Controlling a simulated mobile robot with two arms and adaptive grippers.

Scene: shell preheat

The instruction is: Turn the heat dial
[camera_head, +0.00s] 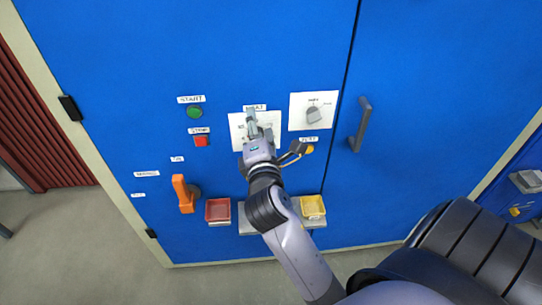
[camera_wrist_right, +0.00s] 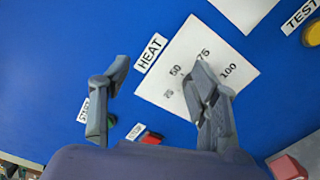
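The heat dial's white plate (camera_head: 273,124) is on the blue cabinet front, under the HEAT label (camera_head: 262,106). The plate also shows in the right wrist view (camera_wrist_right: 180,62), with the numbers 25, 50, 75 and 100. I cannot make out the dial knob; my right gripper covers part of the plate. My right gripper (camera_head: 252,122) is in front of the plate. In the wrist view (camera_wrist_right: 163,72) its two fingers are wide apart with nothing visible between them. I cannot tell whether a finger touches the dial. My left gripper is not in view.
A second dial (camera_head: 313,115) is just right of the heat plate. A green START button (camera_head: 194,112) and red STOP button (camera_head: 201,141) are left; a yellow TEST button (camera_head: 309,149) is below right. An orange lever (camera_head: 184,195), red tray (camera_head: 218,211) and yellow tray (camera_head: 312,206) are lower.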

